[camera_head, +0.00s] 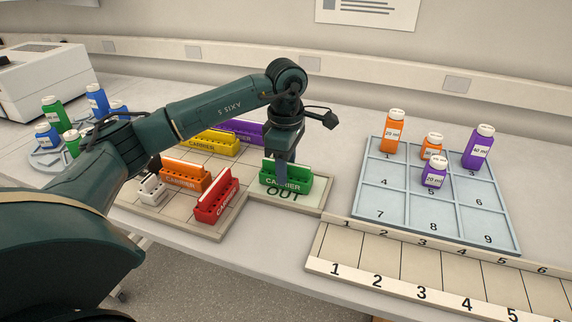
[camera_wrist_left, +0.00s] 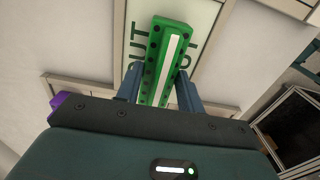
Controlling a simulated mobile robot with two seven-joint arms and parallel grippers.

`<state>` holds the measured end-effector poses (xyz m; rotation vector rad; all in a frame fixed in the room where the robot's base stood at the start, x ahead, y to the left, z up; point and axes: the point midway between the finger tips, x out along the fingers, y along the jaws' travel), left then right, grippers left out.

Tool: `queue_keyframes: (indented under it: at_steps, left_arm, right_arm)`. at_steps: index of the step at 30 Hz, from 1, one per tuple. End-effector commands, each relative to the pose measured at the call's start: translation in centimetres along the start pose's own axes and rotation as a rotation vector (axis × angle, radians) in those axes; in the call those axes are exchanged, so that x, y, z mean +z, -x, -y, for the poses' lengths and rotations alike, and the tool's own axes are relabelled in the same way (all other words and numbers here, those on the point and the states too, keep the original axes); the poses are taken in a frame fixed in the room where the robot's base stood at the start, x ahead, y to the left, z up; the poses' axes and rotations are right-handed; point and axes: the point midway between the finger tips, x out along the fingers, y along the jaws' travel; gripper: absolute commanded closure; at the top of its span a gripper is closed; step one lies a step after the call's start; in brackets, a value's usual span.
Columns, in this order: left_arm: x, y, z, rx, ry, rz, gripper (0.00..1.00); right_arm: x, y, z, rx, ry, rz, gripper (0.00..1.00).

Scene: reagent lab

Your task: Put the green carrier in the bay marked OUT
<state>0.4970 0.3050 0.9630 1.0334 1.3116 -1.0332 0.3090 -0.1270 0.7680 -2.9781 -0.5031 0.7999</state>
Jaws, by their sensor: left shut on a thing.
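The green carrier (camera_head: 287,181) is at the bay marked OUT (camera_head: 284,194), at the right end of the carrier board. The OUT lettering shows just in front of the carrier. My left gripper (camera_head: 283,176) comes down on it from above and is shut on it. In the left wrist view the green carrier (camera_wrist_left: 165,60) lies between the two blue-grey fingers (camera_wrist_left: 160,90), with the OUT lettering showing on both sides of it. Whether its underside touches the bay floor I cannot tell. My right gripper is not in view.
Orange (camera_head: 185,175), red (camera_head: 217,202), yellow (camera_head: 210,142) and purple (camera_head: 243,130) carriers and a small white rack (camera_head: 152,190) stand on the board's left part. A numbered blue tray (camera_head: 400,190) with bottles is at the right. A numbered strip (camera_head: 400,257) lies in front.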

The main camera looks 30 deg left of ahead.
Motion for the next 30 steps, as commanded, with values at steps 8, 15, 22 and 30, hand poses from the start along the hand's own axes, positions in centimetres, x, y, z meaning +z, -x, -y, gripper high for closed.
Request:
queue_keyframes:
  at_steps: [8, 15, 22, 30]
  left_arm:
    - [0.0, -0.2, 0.0, 0.0, 0.0, 0.0, 0.47]
    - [0.0, -0.2, 0.0, 0.0, 0.0, 0.0, 0.41]
    - [0.0, 1.1, -0.1, 0.004, 0.001, 0.001, 0.41]
    - [0.1, 6.8, -0.1, 0.005, 0.0, 0.002, 0.41]
  right_arm:
    - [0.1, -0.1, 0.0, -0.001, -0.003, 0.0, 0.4]
    - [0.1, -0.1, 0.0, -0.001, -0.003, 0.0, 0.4]
    - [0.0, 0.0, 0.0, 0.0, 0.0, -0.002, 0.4]
    - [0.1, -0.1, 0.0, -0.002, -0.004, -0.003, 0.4]
